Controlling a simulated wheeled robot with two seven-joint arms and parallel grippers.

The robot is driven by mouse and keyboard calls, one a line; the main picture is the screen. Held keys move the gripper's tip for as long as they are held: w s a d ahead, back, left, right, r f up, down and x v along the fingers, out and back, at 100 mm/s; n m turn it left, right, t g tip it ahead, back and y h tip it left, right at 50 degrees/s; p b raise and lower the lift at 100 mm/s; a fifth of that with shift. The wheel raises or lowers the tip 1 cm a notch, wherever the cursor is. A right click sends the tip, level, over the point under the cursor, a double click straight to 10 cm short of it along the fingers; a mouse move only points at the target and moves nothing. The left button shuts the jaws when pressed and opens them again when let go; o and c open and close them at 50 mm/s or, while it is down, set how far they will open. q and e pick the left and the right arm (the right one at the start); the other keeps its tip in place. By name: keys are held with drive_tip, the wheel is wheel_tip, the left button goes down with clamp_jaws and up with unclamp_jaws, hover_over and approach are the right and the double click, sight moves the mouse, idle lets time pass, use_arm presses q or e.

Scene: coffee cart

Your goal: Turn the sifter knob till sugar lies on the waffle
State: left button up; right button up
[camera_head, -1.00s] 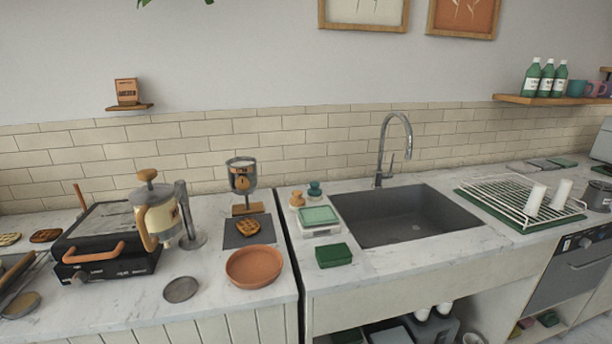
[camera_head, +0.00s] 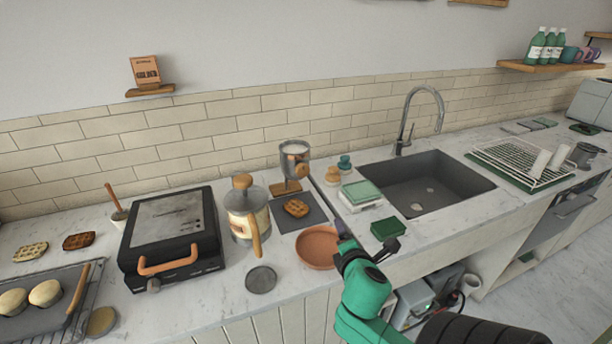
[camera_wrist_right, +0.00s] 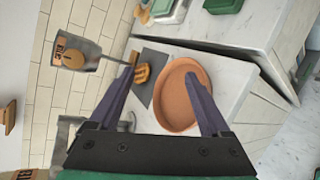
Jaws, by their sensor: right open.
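The sifter (camera_head: 295,160), a grey metal cup holding white sugar, stands on a wooden-based stand at the back of the counter. Its round wooden knob (camera_head: 300,170) faces the front; both also show in the right wrist view, the sifter (camera_wrist_right: 88,52) at upper left. The waffle (camera_head: 296,208) lies on a dark grey mat (camera_head: 284,223) in front of the sifter; no sugar is discernible on it. My right gripper (camera_head: 345,236) is by the terracotta plate's right edge, short of the sifter. In the right wrist view its fingers (camera_wrist_right: 168,98) are apart with nothing held. My left gripper is out of view.
The terracotta plate (camera_head: 317,247) lies in front of the mat. A cream press pot (camera_head: 243,215) and black waffle maker (camera_head: 170,236) stand to the left. Jars, a scale (camera_head: 362,194) and a green box (camera_head: 387,229) are right, before the sink (camera_head: 425,187).

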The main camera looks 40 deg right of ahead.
wheel_tip(320, 180, up, 4)
drive_tip(key=w+n+t, duration=0.2)
drive_tip(key=n, duration=0.4)
drive_tip(key=n+t+y, duration=0.3)
drive_tip(key=n+t, duration=0.2)
drive_tip(key=n, duration=0.9)
approach(304, 172)
drive_tip(key=shift+m, duration=0.4)
drive_tip(key=p+x, duration=0.2)
drive_tip(key=x, duration=0.6)
drive_tip(key=shift+w+d+f, duration=0.1)
drive_tip(key=shift+w+d, duration=0.05)
drive_tip(key=shift+w, duration=0.55)
drive_tip(key=shift+s, duration=0.1)
clamp_jaws()
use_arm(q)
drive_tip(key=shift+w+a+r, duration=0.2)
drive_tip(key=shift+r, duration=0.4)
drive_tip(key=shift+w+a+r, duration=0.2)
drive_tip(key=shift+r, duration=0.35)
use_arm(e)
drive_tip(key=shift+m, duration=0.3)
